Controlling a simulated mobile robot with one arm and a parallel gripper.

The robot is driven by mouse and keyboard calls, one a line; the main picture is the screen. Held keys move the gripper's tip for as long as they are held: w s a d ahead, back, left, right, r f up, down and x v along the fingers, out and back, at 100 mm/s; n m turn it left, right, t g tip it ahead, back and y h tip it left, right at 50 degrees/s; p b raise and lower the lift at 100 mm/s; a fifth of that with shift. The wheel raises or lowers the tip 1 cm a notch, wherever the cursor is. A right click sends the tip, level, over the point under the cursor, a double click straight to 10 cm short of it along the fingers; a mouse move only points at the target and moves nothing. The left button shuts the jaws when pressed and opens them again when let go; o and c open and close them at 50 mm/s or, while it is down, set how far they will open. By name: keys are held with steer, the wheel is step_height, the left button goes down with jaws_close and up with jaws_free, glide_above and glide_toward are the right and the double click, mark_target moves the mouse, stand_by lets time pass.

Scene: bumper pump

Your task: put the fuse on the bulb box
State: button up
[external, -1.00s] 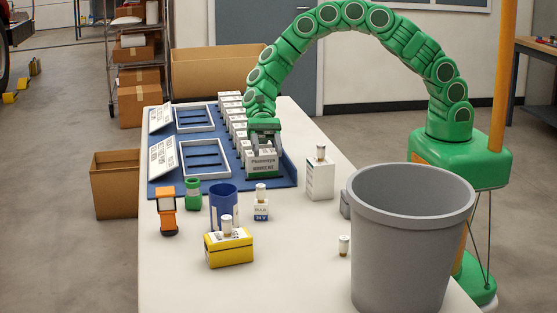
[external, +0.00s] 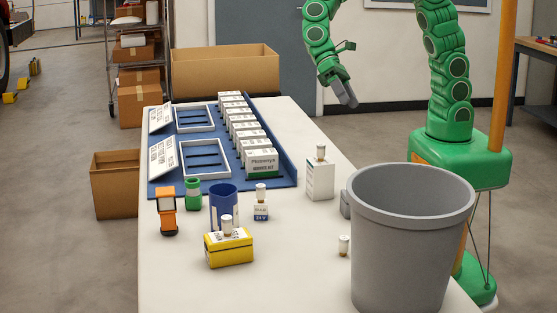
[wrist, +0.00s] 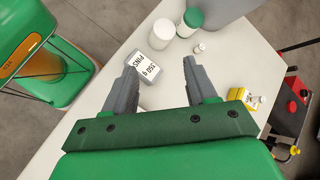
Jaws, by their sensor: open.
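A small white fuse with metal ends (external: 344,245) stands on the table just left of the grey bin. A fuse also shows in the wrist view (wrist: 200,48). The bulb box (external: 261,212) is a small white and blue box marked 24 V, mid-table; a similar small cylinder (external: 261,190) stands upright on its top. Like cylinders stand on the yellow box (external: 229,250) and the tall white box (external: 320,181). My gripper (external: 348,98) is raised beyond the table's right side, apart from all of these. In the wrist view its fingers (wrist: 161,64) are spread and empty.
The large grey bin (external: 408,240) fills the front right. A blue tray (external: 285,172) holds a row of kit boxes and white frames. A blue cup (external: 222,206), green pot (external: 193,194) and orange lamp (external: 166,210) stand left. A pins box (wrist: 150,66) lies near the bin.

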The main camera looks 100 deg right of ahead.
steer(key=s+d+r+n+h, duration=0.1)
steer(key=s+d+n+h, duration=0.1)
steer(key=s+d, duration=0.3)
steer(key=s+d+r+n+t+h, duration=0.1)
steer(key=s+d+n+h, duration=0.2)
steer(key=s, duration=1)
steer(key=s+d+r+n+h, duration=0.1)
steer(key=s+d+n+h, duration=0.1)
steer(key=s+d, duration=0.4)
steer(key=s+h, duration=0.1)
steer(key=s, duration=0.2)
steer(key=shift+d+n+h, duration=0.3)
steer(key=shift+d, duration=0.05)
